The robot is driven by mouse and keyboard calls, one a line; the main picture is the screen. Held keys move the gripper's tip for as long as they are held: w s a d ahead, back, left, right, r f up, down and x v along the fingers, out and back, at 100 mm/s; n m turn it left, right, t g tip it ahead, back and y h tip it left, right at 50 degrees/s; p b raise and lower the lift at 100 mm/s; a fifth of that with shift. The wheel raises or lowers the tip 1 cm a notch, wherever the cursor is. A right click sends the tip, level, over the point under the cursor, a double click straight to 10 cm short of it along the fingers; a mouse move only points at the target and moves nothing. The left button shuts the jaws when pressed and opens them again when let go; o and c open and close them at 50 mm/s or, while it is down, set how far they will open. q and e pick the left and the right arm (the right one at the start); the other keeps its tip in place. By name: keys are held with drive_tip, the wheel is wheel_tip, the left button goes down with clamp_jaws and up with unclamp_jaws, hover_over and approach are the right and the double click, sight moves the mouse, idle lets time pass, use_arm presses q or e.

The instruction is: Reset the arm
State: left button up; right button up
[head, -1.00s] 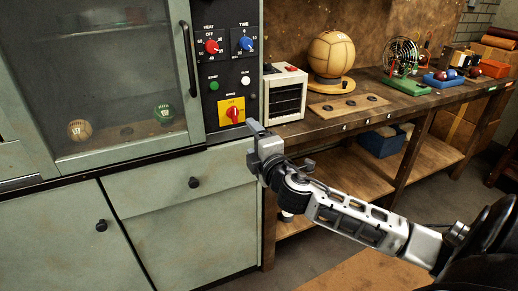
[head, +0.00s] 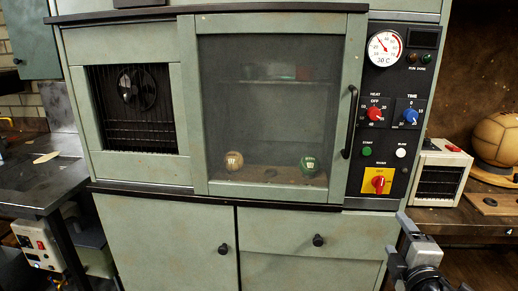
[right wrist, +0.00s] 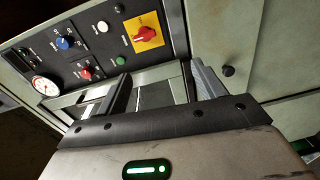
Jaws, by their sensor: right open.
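My right gripper (head: 403,244) is at the lower right of the head view, in front of the cabinet's right edge and below the control panel (head: 390,125). In the right wrist view its two fingers (right wrist: 163,92) are apart, with nothing between them. The panel with its red switch on a yellow plate (right wrist: 145,34) lies beyond the fingers there. My left gripper is in neither view.
A green cabinet has a closed glass door (head: 275,60) with a dark handle (head: 349,122). A bench stands at right with a larger ball (head: 497,140). A metal table (head: 45,175) stands at left.

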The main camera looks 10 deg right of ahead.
drive_tip(key=s+a+f+m+g+y, duration=0.6)
drive_tip(key=s+a+f+m, duration=0.6)
drive_tip(key=s+a+f, duration=0.6)
wheel_tip(320, 180, down, 3)
drive_tip(key=shift+s+a+f+g+y, duration=0.2)
drive_tip(key=shift+a+g+y, duration=0.15)
drive_tip(key=shift+a, duration=0.6)
